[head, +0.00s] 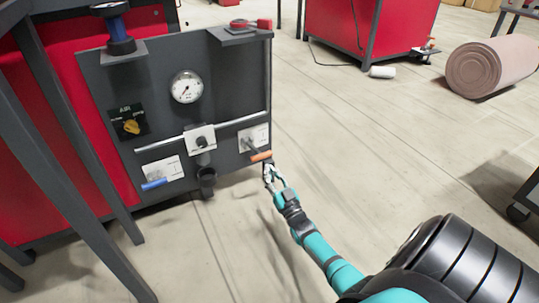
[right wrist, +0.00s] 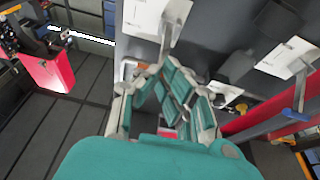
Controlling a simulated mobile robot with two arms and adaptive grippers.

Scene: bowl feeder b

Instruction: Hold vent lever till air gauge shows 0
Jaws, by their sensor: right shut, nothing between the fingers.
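The dark panel (head: 220,65) carries a round white air gauge (head: 186,87); its needle is too small to read. An orange-handled lever (head: 261,156) sticks out at the panel's lower right, and a blue-handled lever (head: 154,184) at the lower left. Which one is the vent lever I cannot tell. The blue lever also shows in the right wrist view (right wrist: 298,98). My right gripper (head: 269,170) is shut and empty, just below the orange handle; whether it touches is unclear. In the right wrist view my fingers (right wrist: 172,72) hide most of that handle. My left gripper is out of view.
A yellow knob (head: 131,127) under the AIR label sits left of the gauge. A grey rail (head: 230,121) crosses the panel, with a dark cup (head: 207,178) below. Grey posts stand at left.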

